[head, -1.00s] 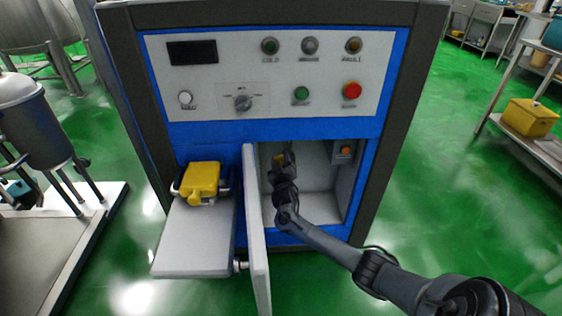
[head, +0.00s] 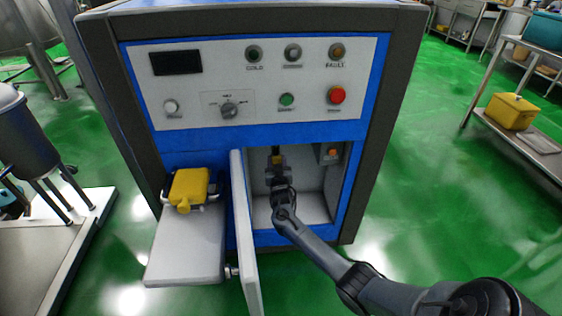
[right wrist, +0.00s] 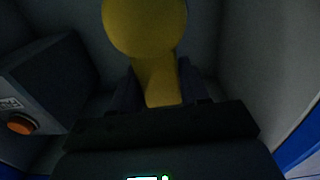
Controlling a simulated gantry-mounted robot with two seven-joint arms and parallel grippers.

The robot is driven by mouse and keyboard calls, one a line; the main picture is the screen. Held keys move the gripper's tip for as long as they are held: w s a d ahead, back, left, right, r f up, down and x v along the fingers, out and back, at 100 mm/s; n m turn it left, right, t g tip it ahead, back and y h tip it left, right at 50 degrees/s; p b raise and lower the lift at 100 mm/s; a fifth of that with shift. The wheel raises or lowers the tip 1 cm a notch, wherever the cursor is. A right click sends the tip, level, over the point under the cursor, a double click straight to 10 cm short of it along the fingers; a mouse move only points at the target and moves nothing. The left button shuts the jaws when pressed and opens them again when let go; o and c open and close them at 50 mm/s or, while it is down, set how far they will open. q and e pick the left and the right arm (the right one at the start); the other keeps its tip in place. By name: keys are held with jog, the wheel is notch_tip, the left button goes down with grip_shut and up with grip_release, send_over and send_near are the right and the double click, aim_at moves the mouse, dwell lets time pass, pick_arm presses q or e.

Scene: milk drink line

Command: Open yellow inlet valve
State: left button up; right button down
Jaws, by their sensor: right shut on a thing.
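The yellow valve handle (right wrist: 150,50) is inside the open compartment of the blue and grey machine, and only a small yellow part of it (head: 276,160) shows in the head view. My right gripper (head: 278,168) reaches into the compartment and is shut on the handle's narrow lower part. In the right wrist view the gripper's dark fingers (right wrist: 158,92) stand on both sides of that part, with the rounded yellow end beyond. The valve body behind is hidden or too dark to tell. My left gripper is not in view.
The open grey door (head: 244,230) stands just left of my right arm. An orange button box (head: 331,153) is on the compartment's right. A yellow object (head: 188,188) sits by a grey shelf (head: 185,250). The control panel (head: 260,85) is above. Green floor lies right.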

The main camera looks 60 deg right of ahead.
dwell(0.5)
jog(key=c, duration=0.6)
grip_release()
jog(key=shift+d, duration=0.1)
jog(key=shift+c, duration=0.2)
jog(key=shift+s, duration=0.1)
jog(key=shift+s+a+r+p, duration=0.1)
jog(key=shift+a+p, duration=0.2)
jog(key=shift+p, duration=0.05)
jog(key=p+v, duration=0.5)
jog(key=v, duration=0.5)
jog(key=shift+s, duration=0.2)
